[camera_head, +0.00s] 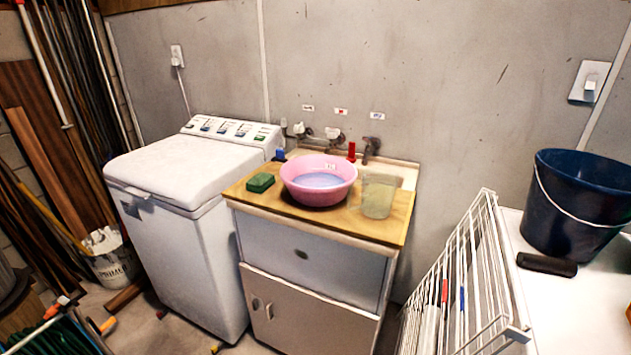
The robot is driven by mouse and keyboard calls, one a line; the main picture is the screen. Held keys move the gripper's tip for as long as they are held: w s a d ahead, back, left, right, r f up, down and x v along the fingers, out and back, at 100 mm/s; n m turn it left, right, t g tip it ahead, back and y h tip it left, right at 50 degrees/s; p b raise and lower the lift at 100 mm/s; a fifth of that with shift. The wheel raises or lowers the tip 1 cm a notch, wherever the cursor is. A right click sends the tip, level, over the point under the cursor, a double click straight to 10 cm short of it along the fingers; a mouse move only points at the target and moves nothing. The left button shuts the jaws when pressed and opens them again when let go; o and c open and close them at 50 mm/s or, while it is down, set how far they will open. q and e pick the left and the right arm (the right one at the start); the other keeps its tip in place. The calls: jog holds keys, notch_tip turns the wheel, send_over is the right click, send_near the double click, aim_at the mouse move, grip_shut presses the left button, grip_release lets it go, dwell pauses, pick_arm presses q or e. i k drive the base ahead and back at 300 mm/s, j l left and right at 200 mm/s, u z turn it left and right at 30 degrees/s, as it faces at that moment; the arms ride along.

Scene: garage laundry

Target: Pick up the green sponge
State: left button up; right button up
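The green sponge (261,183) is a small dark green block. It lies on the wooden top of the sink cabinet (398,226), near its left end. A pink basin (319,193) stands just right of the sponge. Neither of my grippers shows in the head view, so nothing of mine is seen near the sponge.
A white washing machine (185,165) stands left of the cabinet. A translucent container (378,195) is right of the basin, with taps (333,134) behind. A white wire rack (468,280) and a dark blue bucket (575,205) are at the right. Some floor shows before the cabinet.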

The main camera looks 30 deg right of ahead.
aim_at(262, 181)
jog(key=i+j+z, duration=0.25)
jog(key=z, duration=0.2)
jog(key=i+j+z, duration=0.15)
jog(key=j+z, duration=0.3)
